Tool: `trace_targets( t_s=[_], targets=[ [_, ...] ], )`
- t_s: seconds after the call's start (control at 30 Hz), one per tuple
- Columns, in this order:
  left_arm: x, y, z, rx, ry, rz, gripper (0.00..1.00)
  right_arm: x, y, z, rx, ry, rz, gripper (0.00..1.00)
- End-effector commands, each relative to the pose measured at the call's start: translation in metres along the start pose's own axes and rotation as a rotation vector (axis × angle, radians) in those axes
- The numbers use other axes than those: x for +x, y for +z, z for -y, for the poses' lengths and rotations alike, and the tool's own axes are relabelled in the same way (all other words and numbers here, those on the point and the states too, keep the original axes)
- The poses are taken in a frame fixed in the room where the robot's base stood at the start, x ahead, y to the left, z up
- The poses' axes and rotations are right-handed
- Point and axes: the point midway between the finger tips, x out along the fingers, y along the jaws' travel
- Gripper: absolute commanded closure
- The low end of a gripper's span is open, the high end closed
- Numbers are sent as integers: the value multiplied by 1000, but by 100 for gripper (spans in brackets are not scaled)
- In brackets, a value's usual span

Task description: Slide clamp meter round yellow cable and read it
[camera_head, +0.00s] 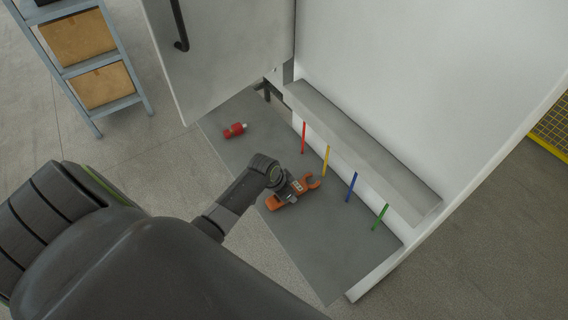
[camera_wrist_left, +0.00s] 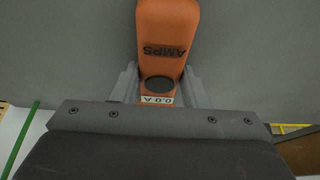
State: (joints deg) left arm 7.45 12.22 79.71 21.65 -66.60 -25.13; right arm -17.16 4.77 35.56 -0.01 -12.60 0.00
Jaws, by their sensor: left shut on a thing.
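An orange clamp meter (camera_head: 276,202) is held by my left gripper (camera_head: 287,188) over the grey floor panel. Its hooked jaw (camera_head: 313,182) points right, close to the lower end of the yellow cable (camera_head: 325,161). The cable seems to be outside the jaw; I cannot tell whether they touch. In the left wrist view the meter (camera_wrist_left: 167,25) is upside down with "AMPS" on its body, between my left gripper's fingers (camera_wrist_left: 158,86). Its small display (camera_wrist_left: 157,100) reads 0.0 A. My right gripper is not in view.
A red cable (camera_head: 304,138), a blue cable (camera_head: 351,187) and a green cable (camera_head: 380,217) hang beside the yellow one under a grey ledge (camera_head: 370,155). A red cylindrical object (camera_head: 234,130) lies on the panel. An open cabinet door (camera_head: 215,55) stands behind. Shelving (camera_head: 97,57) is far left.

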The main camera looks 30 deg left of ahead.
Motion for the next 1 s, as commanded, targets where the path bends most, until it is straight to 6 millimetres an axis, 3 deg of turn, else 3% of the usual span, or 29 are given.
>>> trace_targets(
  t_s=[1.0],
  targets=[
    [18,-46,0,1,0,-2,89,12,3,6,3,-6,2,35]
  ],
)
